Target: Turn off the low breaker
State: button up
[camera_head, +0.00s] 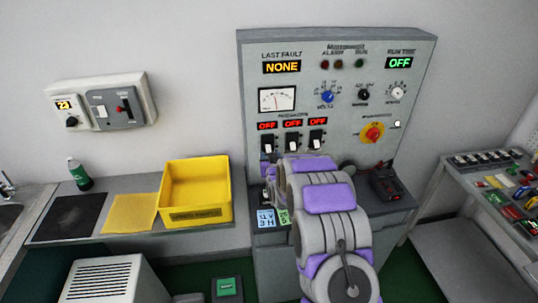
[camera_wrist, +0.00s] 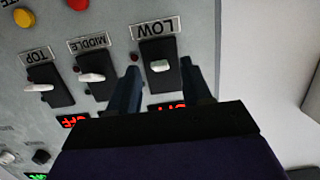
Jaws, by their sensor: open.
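The low breaker (camera_wrist: 168,82) is a black switch with a short white lever (camera_wrist: 159,66), under a LOW label that reads upside down in the wrist view. In the head view the low breaker (camera_head: 268,144) is the leftmost of three on the grey panel, with a red OFF display (camera_head: 267,125) above it. My gripper (camera_wrist: 160,67) is open, its two dark fingers to either side of the low breaker's lever with nothing between them but the switch. Whether a finger touches the panel I cannot tell. My arm hides the gripper in the head view.
The middle breaker (camera_wrist: 92,77) sits close beside one finger, with the top breaker (camera_wrist: 42,88) beyond it. The panel (camera_head: 345,70) also bears knobs, a meter and a red-and-yellow emergency knob (camera_head: 374,133). A yellow bin (camera_head: 195,192) stands on the left counter.

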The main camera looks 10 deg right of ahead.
jog(key=s+r, duration=0.2)
jog(key=s, duration=1.3)
jog(key=shift+r+p, duration=0.3)
jog(key=shift+p, duration=0.15)
jog(key=s+r+g+b, duration=0.1)
jog(key=s+r+g, duration=0.2)
jog(key=s, duration=2.1)
jog(key=s+r+g+b, duration=0.2)
jog(key=s+r+g, duration=0.2)
jog(key=s+g, duration=1)
jog(key=s, duration=1)
jog(key=shift+s+r+g, duration=0.2)
jog(key=shift+s+g, duration=0.05)
jog(key=shift+g, duration=0.05)
jog(key=shift+o, duration=0.2)
